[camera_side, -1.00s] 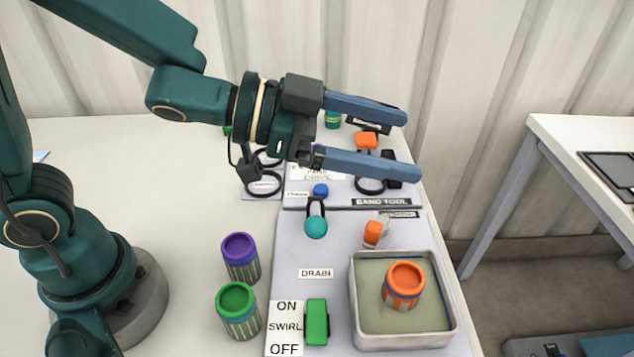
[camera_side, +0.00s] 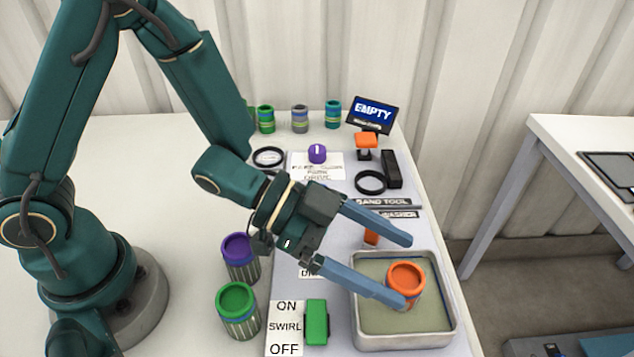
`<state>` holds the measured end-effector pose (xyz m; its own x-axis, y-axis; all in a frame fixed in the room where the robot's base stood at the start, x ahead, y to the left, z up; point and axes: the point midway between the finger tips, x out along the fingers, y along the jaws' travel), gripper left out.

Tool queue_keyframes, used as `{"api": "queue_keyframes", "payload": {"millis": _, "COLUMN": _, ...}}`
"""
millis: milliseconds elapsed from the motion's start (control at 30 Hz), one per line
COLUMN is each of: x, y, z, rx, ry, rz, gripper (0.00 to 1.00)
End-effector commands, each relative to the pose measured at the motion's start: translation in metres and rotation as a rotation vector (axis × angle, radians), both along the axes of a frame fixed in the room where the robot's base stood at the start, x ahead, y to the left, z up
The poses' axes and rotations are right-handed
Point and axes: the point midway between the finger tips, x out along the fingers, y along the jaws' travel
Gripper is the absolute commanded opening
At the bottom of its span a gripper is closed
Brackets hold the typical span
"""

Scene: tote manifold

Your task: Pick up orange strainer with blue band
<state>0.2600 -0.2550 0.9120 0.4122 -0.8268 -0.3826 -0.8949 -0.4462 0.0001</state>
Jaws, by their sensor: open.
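The orange strainer with a blue band (camera_side: 407,278) stands upright in the square tote (camera_side: 452,310) at the lower right, on its greenish floor. My gripper (camera_side: 408,272) is open, with two long blue-grey fingers pointing right and down toward the strainer. The near finger's tip overlaps the strainer's lower left side in the picture and hides part of it. The far finger's tip shows above and behind the strainer, over the tote's back rim. I cannot tell whether either finger touches the strainer.
A purple strainer (camera_side: 240,262) and a green strainer (camera_side: 238,312) stand left of the panel. A green swirl switch (camera_side: 317,322) sits left of the tote. Several small banded containers (camera_side: 300,120) and a screen reading EMPTY (camera_side: 372,114) are at the back. A black ring (camera_side: 370,183) lies behind.

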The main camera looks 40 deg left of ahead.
Motion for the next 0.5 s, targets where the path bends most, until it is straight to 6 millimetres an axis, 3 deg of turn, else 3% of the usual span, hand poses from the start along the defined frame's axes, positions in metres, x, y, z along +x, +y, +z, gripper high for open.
{"api": "queue_keyframes", "payload": {"millis": 300, "x": 0.000, "y": -0.001, "z": -0.034, "rx": 0.001, "ry": 0.005, "rz": 0.002, "gripper": 0.91}}
{"api": "queue_keyframes", "payload": {"millis": 500, "x": 0.011, "y": -0.022, "z": -0.041, "rx": 0.001, "ry": -0.002, "rz": 0.000, "gripper": 0.91}}
